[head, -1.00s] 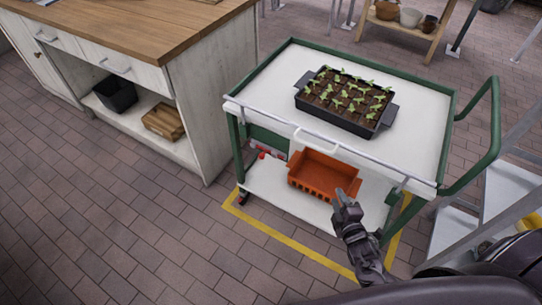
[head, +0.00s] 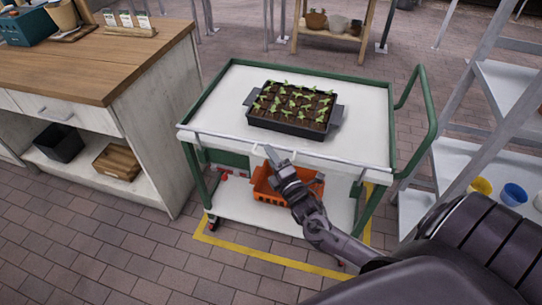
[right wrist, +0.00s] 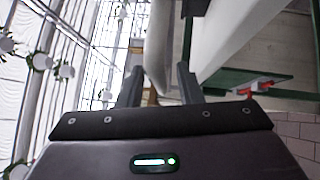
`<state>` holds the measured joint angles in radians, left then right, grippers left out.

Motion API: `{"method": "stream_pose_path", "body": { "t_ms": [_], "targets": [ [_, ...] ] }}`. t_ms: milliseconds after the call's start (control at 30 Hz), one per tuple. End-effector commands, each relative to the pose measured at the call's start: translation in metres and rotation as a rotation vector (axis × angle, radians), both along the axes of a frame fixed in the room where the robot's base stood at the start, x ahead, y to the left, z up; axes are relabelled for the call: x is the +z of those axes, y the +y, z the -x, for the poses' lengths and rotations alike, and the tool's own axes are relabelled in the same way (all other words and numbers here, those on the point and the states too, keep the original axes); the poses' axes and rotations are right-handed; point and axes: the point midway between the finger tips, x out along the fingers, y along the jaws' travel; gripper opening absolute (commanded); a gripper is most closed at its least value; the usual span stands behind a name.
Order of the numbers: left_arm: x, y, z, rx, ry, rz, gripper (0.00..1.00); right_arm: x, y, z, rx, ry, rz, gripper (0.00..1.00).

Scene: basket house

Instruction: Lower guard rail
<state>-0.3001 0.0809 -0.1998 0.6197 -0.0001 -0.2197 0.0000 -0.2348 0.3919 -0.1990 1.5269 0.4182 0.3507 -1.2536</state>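The guard rail (head: 335,160) is a thin pale bar along the front edge of the green-framed white cart (head: 375,110). It stands level with the cart top. Its white loop handle is partly hidden behind my right gripper (head: 271,155), which is at the front of the rail in the head view. In the right wrist view, the fingers of my right gripper (right wrist: 160,80) are apart. A pale bar (right wrist: 167,40), seemingly part of the rail or its handle, shows between and beyond them; contact cannot be told. My left gripper is not in view.
A black seedling tray (head: 290,125) stands on the cart top. An orange crate (head: 268,192) sits on the cart's lower shelf, below my gripper. A wooden-topped workbench (head: 100,60) stands left. A metal ladder-like shelf (head: 495,90) stands right.

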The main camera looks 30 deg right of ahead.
Motion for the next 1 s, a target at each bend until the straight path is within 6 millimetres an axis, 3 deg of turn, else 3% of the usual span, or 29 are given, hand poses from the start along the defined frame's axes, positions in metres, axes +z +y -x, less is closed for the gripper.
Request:
{"method": "stream_pose_path", "body": {
  "t_ms": [233, 467, 767, 867, 1000],
  "targets": [
    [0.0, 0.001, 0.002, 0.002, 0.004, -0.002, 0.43, -0.001, 0.0, -0.001, 0.0, 0.002, 0.0, 0.31],
    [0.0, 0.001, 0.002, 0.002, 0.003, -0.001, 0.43, -0.001, 0.0, 0.0, 0.0, 0.001, 0.0, 0.01],
    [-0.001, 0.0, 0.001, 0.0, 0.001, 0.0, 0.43, -0.002, 0.0, 0.0, 0.0, 0.001, 0.0, 0.0],
    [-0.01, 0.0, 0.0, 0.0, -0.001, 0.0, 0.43, -0.014, 0.0, 0.0, 0.0, 0.002, 0.0, 0.0],
    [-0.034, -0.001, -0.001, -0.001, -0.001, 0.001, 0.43, -0.047, 0.0, -0.001, -0.001, 0.004, 0.0, 0.0]
  ]
}}
